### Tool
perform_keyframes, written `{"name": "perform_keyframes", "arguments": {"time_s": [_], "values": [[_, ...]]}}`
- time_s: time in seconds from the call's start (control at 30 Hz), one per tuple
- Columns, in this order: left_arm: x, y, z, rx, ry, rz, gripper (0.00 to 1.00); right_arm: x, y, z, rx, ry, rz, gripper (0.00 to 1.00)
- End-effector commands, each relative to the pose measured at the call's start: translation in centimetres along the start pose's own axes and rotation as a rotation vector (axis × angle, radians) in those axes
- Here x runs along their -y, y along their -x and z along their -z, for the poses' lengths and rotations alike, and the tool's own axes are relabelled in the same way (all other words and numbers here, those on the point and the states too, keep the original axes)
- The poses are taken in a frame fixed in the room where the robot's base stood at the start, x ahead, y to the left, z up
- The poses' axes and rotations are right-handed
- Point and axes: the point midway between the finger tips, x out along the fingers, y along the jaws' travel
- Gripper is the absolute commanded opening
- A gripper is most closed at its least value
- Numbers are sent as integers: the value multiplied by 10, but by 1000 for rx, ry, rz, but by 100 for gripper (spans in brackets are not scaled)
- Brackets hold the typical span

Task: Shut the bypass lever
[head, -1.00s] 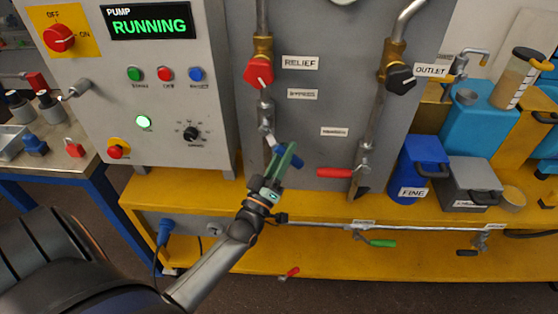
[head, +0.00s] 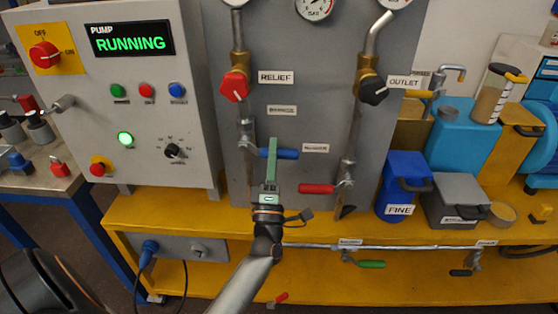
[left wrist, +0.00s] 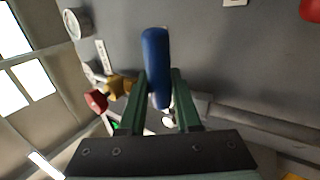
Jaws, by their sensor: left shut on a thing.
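The bypass lever's blue handle (head: 287,154) sticks out to the right, about level, from a valve on the left pipe, below the BYPASS label (head: 282,110). My left gripper (head: 271,150) comes up from below and is shut on the blue handle, with its green fingers partly covering it. In the left wrist view the blue handle (left wrist: 156,58) lies between the two green fingers of the left gripper (left wrist: 160,78). My right gripper is not in view.
A red lever (head: 317,188) sits close by to the lower right on the outlet pipe. The red relief knob (head: 235,86) is above. The control cabinet (head: 195,130), its display reading RUNNING, stands to the left. A yellow bench (head: 225,222) runs below.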

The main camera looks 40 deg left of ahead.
Motion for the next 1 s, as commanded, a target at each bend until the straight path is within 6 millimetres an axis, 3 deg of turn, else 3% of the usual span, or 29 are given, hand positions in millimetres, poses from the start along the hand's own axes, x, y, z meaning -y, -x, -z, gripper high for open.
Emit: {"name": "perform_keyframes", "arguments": {"time_s": [0.6,0.63,0.87,1.0], "values": [[-3,-5,5,-25,39,-4,0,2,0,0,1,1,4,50],[-3,-5,5,-25,39,-4,34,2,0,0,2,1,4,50],[-2,-4,5,-23,36,-3,60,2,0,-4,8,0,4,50],[-2,-4,5,-23,35,-2,62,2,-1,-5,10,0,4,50]]}}
